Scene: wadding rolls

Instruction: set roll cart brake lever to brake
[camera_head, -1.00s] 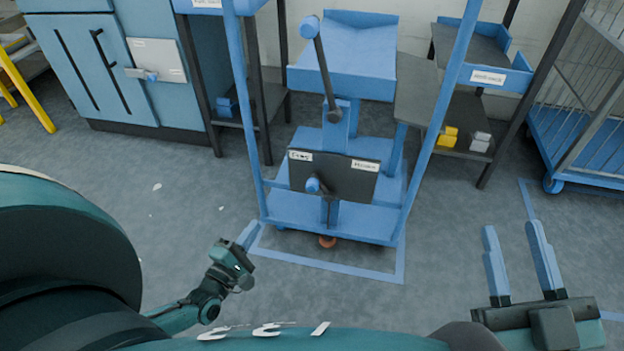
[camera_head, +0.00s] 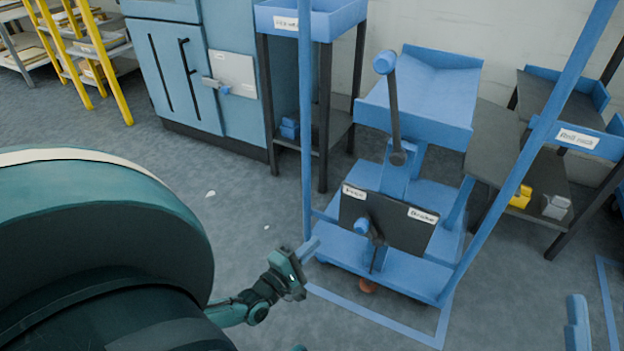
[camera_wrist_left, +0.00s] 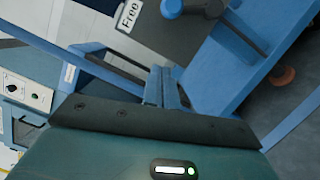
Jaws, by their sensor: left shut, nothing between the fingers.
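The blue roll cart (camera_head: 410,270) stands in front of me. Its dark plate (camera_head: 405,228) has a Free label on the left and another label, probably Brake, on the right. The brake lever's blue knob (camera_head: 361,226) leans to the left, on the Free side. In the left wrist view the knob (camera_wrist_left: 171,8) shows at the top, beside the Free label (camera_wrist_left: 130,15). My left gripper (camera_head: 308,246) is shut and empty, left of the lever and apart from it, near the cart's left post.
A longer lever with a blue knob (camera_head: 384,62) stands above the plate. The cart's blue posts (camera_head: 306,120) rise on both sides of it. A blue-topped stand (camera_head: 335,20) is behind left, a dark shelf (camera_head: 545,170) right. Floor in front is clear.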

